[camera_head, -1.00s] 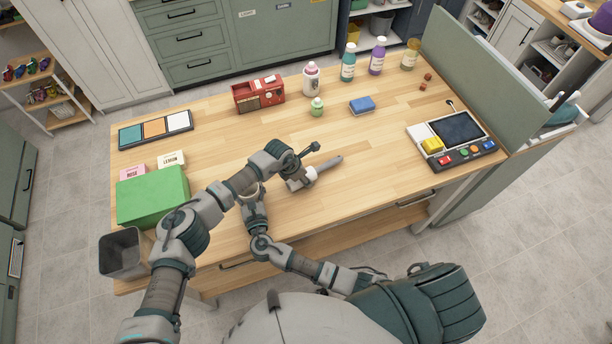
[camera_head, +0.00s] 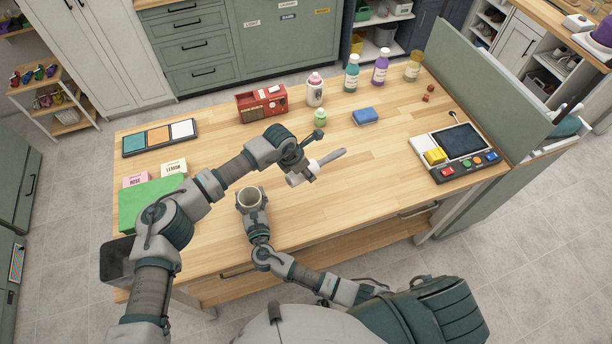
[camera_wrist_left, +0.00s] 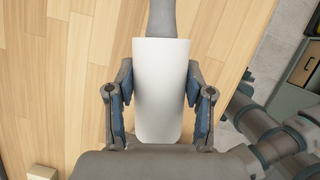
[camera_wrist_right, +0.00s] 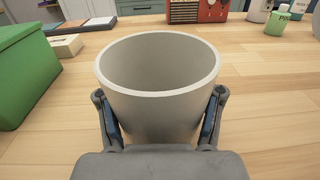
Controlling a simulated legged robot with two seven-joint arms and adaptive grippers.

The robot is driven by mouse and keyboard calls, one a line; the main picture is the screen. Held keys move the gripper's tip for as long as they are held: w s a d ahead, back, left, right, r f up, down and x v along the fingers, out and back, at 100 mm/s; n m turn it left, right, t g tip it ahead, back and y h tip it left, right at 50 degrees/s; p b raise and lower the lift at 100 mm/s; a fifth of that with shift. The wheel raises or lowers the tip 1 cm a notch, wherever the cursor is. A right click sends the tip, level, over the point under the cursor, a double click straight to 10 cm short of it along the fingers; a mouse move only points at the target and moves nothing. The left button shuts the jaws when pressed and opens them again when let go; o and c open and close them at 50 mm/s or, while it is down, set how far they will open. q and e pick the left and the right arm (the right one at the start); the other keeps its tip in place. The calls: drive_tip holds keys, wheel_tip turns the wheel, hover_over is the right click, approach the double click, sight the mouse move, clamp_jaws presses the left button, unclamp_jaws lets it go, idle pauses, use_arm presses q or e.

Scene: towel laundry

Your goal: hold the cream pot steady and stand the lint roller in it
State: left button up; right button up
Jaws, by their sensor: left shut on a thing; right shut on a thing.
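The cream pot (camera_head: 251,197) stands upright on the table, open at the top, and looks empty. My right gripper (camera_head: 257,212) is shut on it; the right wrist view shows the pot (camera_wrist_right: 158,105) between both fingers. The lint roller, with a white roll and a grey handle (camera_head: 331,156), is held to the right of the pot and apart from it. My left gripper (camera_head: 303,172) is shut on its white roll (camera_wrist_left: 162,90), between the fingers in the left wrist view. The roller lies tilted, handle pointing right and away from me.
A red radio (camera_head: 262,102), bottles (camera_head: 352,73), a blue sponge (camera_head: 365,116) and a control panel (camera_head: 458,147) sit farther off.

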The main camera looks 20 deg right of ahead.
use_arm(q)
drive_tip(key=a+r+n+y, duration=0.1)
drive_tip(key=a+n, duration=0.1)
drive_tip(key=n, duration=0.1)
drive_tip(key=a+r+n+g+y, duration=0.1)
drive_tip(key=a+r+n+y, duration=0.1)
drive_tip(key=n, duration=0.2)
drive_tip(key=a+r+n+g+y, duration=0.1)
drive_tip(key=a+r+n, duration=0.1)
drive_tip(key=n, duration=0.2)
drive_tip(key=shift+w+r+y, duration=0.1)
drive_tip(key=shift+y, duration=0.2)
drive_tip(key=s+a+r+n+g+h, duration=0.2)
drive_tip(key=a+r+n+g+h, duration=0.1)
drive_tip(key=a+r+n+h, duration=1.4)
use_arm(e)
drive_tip(key=shift+a, duration=0.2)
drive_tip(key=shift+d, duration=0.25)
drive_tip(key=shift+a, duration=0.25)
drive_tip(key=shift+d, duration=0.15)
use_arm(q)
drive_tip(key=d+f+n+y, duration=0.1)
drive_tip(key=d+f+y, duration=0.2)
drive_tip(key=f, duration=1.2)
drive_tip(key=shift+w+d+f+n, duration=0.15)
drive_tip(key=shift+w+d+n, duration=0.15)
drive_tip(key=shift+d+n, duration=0.1)
